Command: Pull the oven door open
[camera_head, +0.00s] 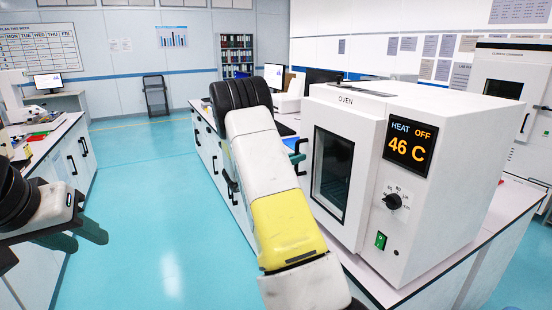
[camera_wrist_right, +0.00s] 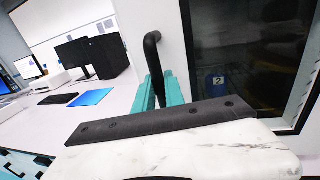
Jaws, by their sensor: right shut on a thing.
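The white oven (camera_head: 435,200) stands on the right-hand bench, its display reading "HEAT OFF" and 46 C. Its door (camera_head: 333,172), with a dark window, looks flush with the front in the head view. In the right wrist view, the black door handle (camera_wrist_right: 151,48) is a curved bar beside the dark window (camera_wrist_right: 245,60). My right gripper (camera_wrist_right: 152,92) is shut on this handle with its teal fingers; in the head view the arm partly hides it. My left gripper (camera_head: 80,238) hangs far left, away from the oven, its teal fingers apart and empty.
The bench (camera_head: 500,215) carries the oven, with monitors (camera_head: 273,76) and a blue sheet (camera_wrist_right: 90,97) further back. A left bench (camera_head: 65,140) lies beyond my left arm. The turquoise aisle floor (camera_head: 150,180) is clear. A climate chamber (camera_head: 515,80) stands behind the oven.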

